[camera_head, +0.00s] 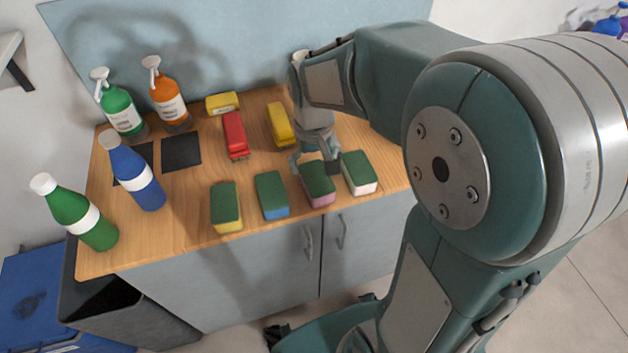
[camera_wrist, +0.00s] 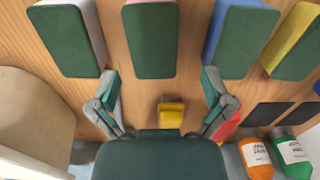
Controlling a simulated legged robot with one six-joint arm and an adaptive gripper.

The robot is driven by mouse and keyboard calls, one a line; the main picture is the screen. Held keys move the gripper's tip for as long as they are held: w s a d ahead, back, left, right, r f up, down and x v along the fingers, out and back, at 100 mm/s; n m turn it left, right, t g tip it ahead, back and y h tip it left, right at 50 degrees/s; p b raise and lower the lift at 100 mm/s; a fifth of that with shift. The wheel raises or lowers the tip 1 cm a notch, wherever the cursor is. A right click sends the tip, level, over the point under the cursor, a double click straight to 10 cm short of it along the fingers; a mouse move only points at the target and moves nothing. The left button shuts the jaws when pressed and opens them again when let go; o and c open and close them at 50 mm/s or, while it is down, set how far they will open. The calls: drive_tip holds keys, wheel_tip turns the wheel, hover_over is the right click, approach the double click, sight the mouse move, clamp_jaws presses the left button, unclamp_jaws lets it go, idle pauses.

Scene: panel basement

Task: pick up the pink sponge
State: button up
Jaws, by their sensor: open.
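The pink sponge (camera_head: 319,200) has a dark green top and a pink lower side. It lies near the front edge of the wooden counter, third from the left in a row of sponges. My gripper (camera_head: 316,166) is just behind and above it, pointing down, and partly overlaps its back end. In the wrist view my gripper (camera_wrist: 161,77) is open and empty, its fingers spread apart. The green top of the pink sponge (camera_wrist: 150,40) shows just beyond and between them; its pink side is mostly hidden there.
A pale pink-white sponge (camera_head: 360,174) sits close to the right, a blue sponge (camera_head: 271,196) to the left, then a yellow sponge (camera_head: 226,207). Red (camera_head: 234,134) and yellow (camera_head: 280,124) items lie behind. Bottles, including a blue bottle (camera_head: 131,171), stand at the left.

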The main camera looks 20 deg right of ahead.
sight(317, 178)
drive_tip(key=f, duration=0.4)
drive_tip(key=d+f, duration=0.1)
drive_tip(key=f, duration=0.1)
drive_tip(key=shift+f, duration=0.3)
drive_tip(key=shift+a, duration=0.15)
drive_tip(key=shift+a, duration=0.1)
drive_tip(key=shift+c, duration=1.3)
drive_tip(key=shift+d, duration=0.2)
drive_tip(key=shift+c, duration=1.4)
